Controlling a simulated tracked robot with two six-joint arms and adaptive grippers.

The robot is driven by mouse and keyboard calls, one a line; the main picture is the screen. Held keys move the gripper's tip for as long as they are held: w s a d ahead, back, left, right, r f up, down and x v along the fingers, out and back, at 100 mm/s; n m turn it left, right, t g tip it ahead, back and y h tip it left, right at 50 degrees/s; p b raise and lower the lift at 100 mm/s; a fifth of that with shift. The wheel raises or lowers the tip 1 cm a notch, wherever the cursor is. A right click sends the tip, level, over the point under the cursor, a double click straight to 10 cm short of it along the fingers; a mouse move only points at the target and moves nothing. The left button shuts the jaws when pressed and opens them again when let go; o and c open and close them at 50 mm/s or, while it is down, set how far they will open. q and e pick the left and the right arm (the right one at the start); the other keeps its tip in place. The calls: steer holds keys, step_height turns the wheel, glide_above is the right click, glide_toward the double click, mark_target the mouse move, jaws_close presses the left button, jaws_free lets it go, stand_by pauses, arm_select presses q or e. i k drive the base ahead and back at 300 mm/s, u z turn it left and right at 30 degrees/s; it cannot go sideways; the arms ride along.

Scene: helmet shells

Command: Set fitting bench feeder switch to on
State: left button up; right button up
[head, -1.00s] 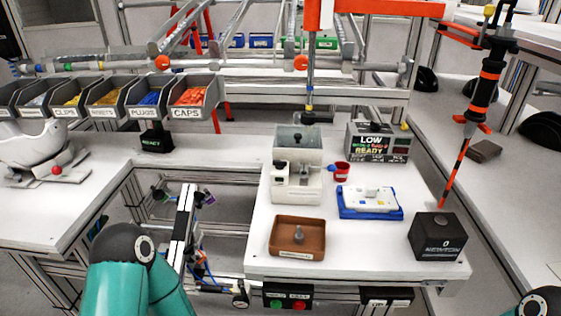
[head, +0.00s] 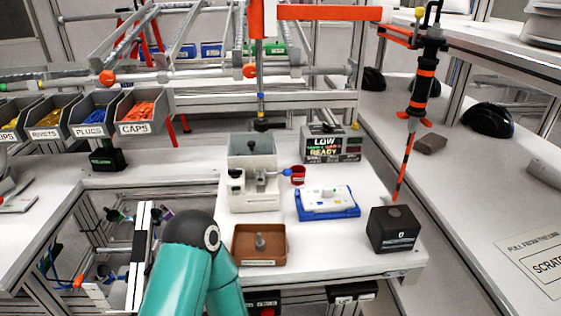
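A grey machine with a clear-topped hopper (head: 252,150) stands on the white fitting bench (head: 340,240), probably the feeder. A thin lever with a blue knob (head: 287,172) points right from it. A display box (head: 331,145) behind reads LOW and READY. No switch marked on or off can be read. Under the front edge hang a control box with a red button (head: 267,312), partly cut off, and a second dark labelled box (head: 352,291). My teal left arm rises from the bottom, left of the brown tray. Neither gripper is in view.
On the bench are a brown tray (head: 273,259) with a grey post, a red cup (head: 298,175), a blue tray (head: 330,214) with a white part, and a black box (head: 393,230). An orange-black tool (head: 421,95) hangs at right. Parts bins (head: 138,112) stand left.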

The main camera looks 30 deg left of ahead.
mark_target(235, 173)
steer(key=u, duration=1.05)
steer(key=i, duration=0.1)
steer(key=z, duration=1.95)
steer(key=k, duration=2.05)
steer(key=u, duration=0.85)
steer(key=i, duration=1.2)
steer(key=z, duration=0.1)
